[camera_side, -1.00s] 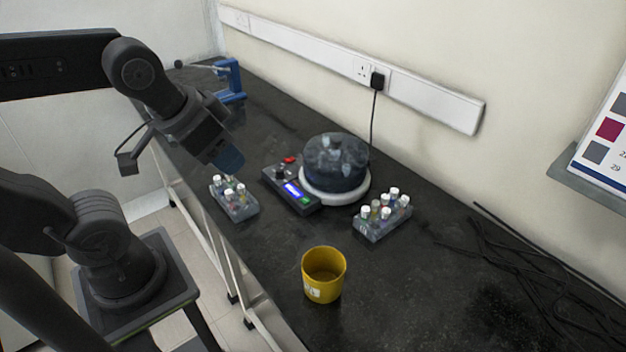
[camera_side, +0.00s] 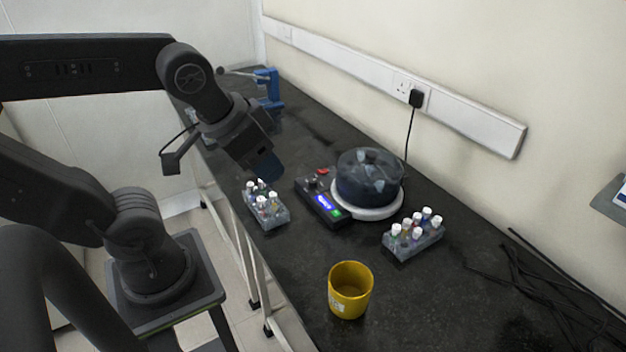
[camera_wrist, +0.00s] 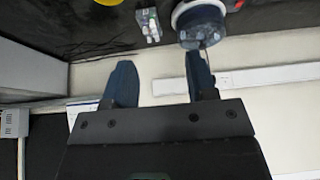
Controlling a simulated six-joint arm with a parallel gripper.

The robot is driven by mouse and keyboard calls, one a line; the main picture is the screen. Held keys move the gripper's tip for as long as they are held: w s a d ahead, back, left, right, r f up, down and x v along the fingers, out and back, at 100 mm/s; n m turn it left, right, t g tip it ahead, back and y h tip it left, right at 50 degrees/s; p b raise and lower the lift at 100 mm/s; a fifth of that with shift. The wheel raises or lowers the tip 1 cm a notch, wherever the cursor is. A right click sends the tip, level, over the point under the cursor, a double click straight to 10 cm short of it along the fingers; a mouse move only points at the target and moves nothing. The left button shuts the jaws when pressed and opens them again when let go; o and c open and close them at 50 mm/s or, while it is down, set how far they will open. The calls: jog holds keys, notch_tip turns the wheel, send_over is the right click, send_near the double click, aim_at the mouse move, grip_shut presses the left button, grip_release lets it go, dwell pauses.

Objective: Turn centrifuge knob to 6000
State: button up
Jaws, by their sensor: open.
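The centrifuge (camera_side: 370,178) has a clear dome over a dark rotor on a white round base. Its dark control panel (camera_side: 330,213) is joined to the left side, with a lit blue display, a green button, a red switch and a small black knob (camera_side: 310,184). The knob's setting is too small to read. My gripper (camera_side: 267,166) is above the bench, to the left of the panel and apart from it. In the wrist view, my gripper's blue fingers (camera_wrist: 160,82) are spread and empty; the centrifuge (camera_wrist: 200,18) is cut off at the top edge.
One vial rack (camera_side: 266,208) stands left of the panel, below my gripper. Another rack (camera_side: 414,236) stands right of the centrifuge. A yellow cup (camera_side: 350,292) is in front. A blue stand (camera_side: 270,92) is at the back; black cables (camera_side: 535,285) lie at right.

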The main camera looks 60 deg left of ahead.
jog(key=w+a+n+g, duration=0.25)
jog(key=w+a, duration=0.25)
jog(key=w, duration=0.4)
jog(key=n+g, duration=0.3)
jog(key=n, duration=0.4)
send_over(313, 180)
notch_tip(313, 180, down, 14)
jog(key=shift+m, duration=0.25)
notch_tip(313, 180, down, 13)
jog(key=shift+r, duration=0.1)
jog(key=shift+c, duration=0.2)
jog(key=c, duration=0.9)
